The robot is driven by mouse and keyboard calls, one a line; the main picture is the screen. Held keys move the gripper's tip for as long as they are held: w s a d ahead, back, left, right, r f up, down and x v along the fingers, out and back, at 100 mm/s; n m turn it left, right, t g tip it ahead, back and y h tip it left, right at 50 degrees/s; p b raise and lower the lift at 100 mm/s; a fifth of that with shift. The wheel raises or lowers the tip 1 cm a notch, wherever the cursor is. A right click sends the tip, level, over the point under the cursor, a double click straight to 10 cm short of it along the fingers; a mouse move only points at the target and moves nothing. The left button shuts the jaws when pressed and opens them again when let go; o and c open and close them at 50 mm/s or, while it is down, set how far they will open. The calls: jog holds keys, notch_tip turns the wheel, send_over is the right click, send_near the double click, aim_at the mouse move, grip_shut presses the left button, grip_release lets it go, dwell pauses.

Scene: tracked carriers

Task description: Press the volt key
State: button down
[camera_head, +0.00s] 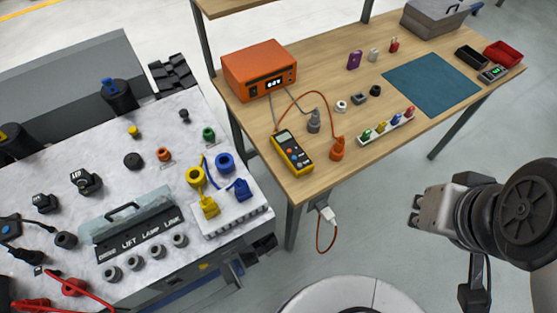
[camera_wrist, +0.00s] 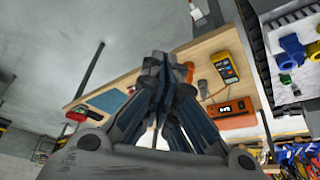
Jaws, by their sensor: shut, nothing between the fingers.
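A yellow multimeter (camera_head: 303,160) with a dark face and a small lit display lies on the wooden workbench, near its front left corner. Its keys are too small to tell apart, so I cannot pick out the volt key. The multimeter also shows in the wrist view (camera_wrist: 225,66), right of the fingers. My gripper (camera_head: 414,211) is in the air right of the workbench's front edge, well apart from the multimeter. In the wrist view its fingers (camera_wrist: 157,62) are together with nothing held.
On the workbench (camera_head: 325,78) stand an orange power supply (camera_head: 259,70) with cables, grey and orange plugs (camera_head: 337,149) near the multimeter, and a white strip of coloured connectors (camera_head: 388,127). A teal mat (camera_head: 431,85) lies further right. A cluttered carrier deck (camera_head: 160,110) is at left.

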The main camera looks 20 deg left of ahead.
jog(key=w+a+n+t+p, duration=0.1)
jog(key=w+a+n+p, duration=0.3)
jog(key=w, duration=0.6)
jog(key=w+a+n+t+p, duration=0.1)
jog(key=w+n+p, duration=0.35)
jog(key=w, duration=0.65)
jog(key=n+g+y+p, duration=0.2)
jog(key=n+y+p, duration=0.5)
jog(key=n, duration=0.6)
send_over(289, 151)
jog(key=b, duration=0.1)
notch_tip(289, 151, down, 12)
jog(key=f+y, duration=0.1)
jog(key=shift+s+a+r, duration=0.15)
jog(key=shift+s+r, duration=0.1)
jog(key=shift+s, duration=0.15)
jog(key=shift+f+b, duration=0.1)
jog(key=shift+b, duration=0.2)
notch_tip(289, 151, down, 9)
jog(key=b, duration=0.6)
jog(key=shift+b, duration=0.4)
